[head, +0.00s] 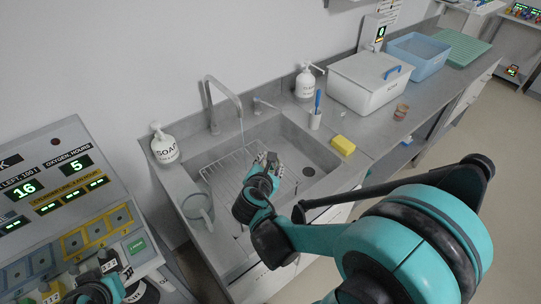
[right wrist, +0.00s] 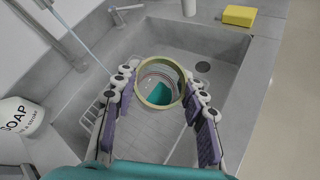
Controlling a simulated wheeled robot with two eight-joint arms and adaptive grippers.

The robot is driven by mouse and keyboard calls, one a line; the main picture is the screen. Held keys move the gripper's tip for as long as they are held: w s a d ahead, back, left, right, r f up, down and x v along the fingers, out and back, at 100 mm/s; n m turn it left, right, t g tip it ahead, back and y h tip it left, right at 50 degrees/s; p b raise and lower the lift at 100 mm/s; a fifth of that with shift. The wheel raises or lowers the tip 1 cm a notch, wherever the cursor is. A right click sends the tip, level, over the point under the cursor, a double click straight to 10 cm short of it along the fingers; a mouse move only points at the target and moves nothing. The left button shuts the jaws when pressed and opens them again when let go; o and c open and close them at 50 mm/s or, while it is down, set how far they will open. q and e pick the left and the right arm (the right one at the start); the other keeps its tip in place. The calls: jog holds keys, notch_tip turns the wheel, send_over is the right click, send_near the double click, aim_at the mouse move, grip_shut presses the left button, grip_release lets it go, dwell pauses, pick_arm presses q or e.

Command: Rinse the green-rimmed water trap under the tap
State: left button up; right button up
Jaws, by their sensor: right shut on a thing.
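The water trap (right wrist: 158,84) is a round, see-through cup with a yellow-green rim; its mouth faces my right wrist camera. My right gripper (right wrist: 160,92) is shut on it, with a purple-padded finger on each side. In the head view the right gripper (head: 267,165) is over the sink (head: 308,145), where I cannot make out the trap. The curved metal tap (head: 228,93) stands at the sink's back edge, behind and left of the gripper.
A lidded white box (head: 368,80) is farther right.

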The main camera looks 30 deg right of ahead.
jog(key=shift+w+d+f+b, duration=0.1)
jog(key=shift+w+b, duration=0.25)
jog(key=shift+w, duration=0.25)
jog(key=shift+w+f+b, duration=0.25)
jog(key=shift+w+b, duration=0.1)
jog(key=shift+w, duration=0.9)
jog(key=w+a+f+b, duration=0.1)
jog(key=w+f+b, duration=0.1)
jog(key=w, duration=0.8)
jog(key=shift+b, duration=0.35)
jog(key=shift+w+d, duration=0.1)
jog(key=shift+d, duration=0.45)
jog(key=shift+a, duration=0.1)
